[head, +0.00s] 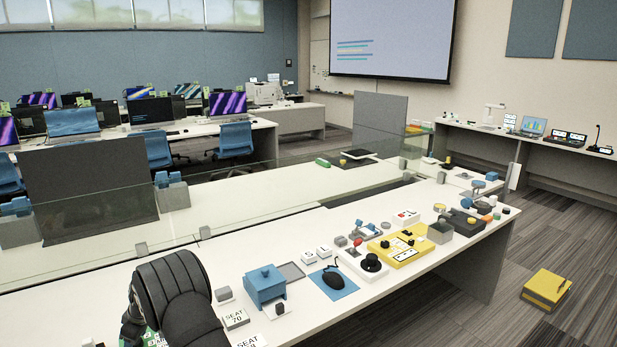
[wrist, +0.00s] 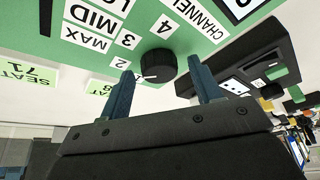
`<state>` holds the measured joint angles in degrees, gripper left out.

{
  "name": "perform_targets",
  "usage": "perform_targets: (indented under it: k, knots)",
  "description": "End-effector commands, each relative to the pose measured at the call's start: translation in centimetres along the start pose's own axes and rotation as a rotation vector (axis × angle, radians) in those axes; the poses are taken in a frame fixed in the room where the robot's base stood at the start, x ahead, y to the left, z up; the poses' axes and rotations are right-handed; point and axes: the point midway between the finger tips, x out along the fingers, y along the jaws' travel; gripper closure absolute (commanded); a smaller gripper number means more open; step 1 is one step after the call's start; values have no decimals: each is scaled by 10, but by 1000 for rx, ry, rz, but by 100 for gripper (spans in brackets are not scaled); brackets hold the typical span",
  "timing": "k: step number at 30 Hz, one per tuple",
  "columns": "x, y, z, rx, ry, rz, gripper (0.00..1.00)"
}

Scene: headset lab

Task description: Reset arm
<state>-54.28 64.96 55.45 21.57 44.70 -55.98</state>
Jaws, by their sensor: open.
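My gripper (wrist: 164,75) is open, with its two blue fingers spread apart in the wrist view. A black round knob (wrist: 158,65) on a green panel (wrist: 215,30) appears between the fingertips. No contact between fingers and knob shows. The panel carries white labels reading CHANNEL, MID and MAX, and the numbers 2, 3 and 4. A small white mark on the knob is on its lower left side in the picture. In the head view my black arm reaches over the near left part of the table, and it hides my fingers and most of the green panel.
A low glass screen (head: 290,190) runs behind. A yellow box (head: 546,288) lies on the floor.

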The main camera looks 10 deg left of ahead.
Motion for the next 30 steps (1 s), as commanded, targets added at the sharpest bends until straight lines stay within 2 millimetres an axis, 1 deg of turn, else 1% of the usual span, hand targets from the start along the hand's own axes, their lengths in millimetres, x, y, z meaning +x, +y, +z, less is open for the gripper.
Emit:
perform_targets:
  k: [6, 18, 24, 30]
  knots:
    - [0, -1, -1, 130, 0, 54, 42]
    - [0, -3, -1, 336, 0, 140, 42]
    - [0, -3, -1, 398, 0, 165, 42]
    - [0, -2, -1, 420, 0, 175, 42]
